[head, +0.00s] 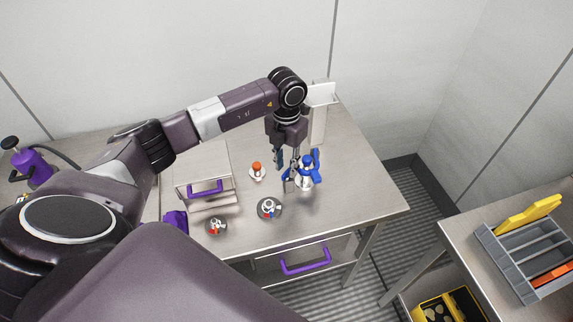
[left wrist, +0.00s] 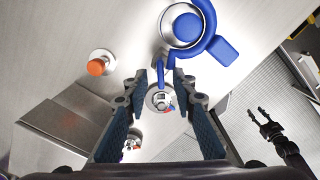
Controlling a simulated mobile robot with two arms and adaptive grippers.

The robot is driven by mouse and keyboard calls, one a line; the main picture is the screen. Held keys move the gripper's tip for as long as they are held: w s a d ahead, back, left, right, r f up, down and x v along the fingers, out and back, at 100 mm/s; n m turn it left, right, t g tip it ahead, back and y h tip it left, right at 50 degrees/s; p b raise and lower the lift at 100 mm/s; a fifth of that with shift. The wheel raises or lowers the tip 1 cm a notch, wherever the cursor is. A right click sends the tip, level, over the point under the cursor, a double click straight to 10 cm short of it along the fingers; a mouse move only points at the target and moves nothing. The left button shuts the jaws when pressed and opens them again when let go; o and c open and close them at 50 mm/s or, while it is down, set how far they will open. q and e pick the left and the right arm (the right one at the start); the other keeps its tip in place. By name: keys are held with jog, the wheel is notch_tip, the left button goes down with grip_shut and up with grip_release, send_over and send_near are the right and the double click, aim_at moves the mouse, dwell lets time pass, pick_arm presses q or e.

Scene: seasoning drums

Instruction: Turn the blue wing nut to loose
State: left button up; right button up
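The blue wing nut (head: 307,161) sits on a pale round base on the table, right of my left gripper in the head view. In the left wrist view the wing nut (left wrist: 183,27) is at the top, with one wing (left wrist: 222,54) toward the right and a narrow blue part (left wrist: 160,73) pointing down. My left gripper (head: 285,172) points down beside it. In the left wrist view its fingers (left wrist: 160,82) are apart, with the narrow blue part between the tips; contact is unclear. My right gripper (left wrist: 258,114) shows small at the right, its fingers apart.
An orange-topped knob (head: 257,170), a round dial fitting (head: 269,208) and another small fitting (head: 215,226) stand left of the nut. A metal box with a purple handle (head: 205,188) is farther left. A grey tray (head: 512,285) lies on the right table.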

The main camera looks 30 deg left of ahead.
pick_arm(q)
jog(key=shift+f, duration=0.85)
grip_shut()
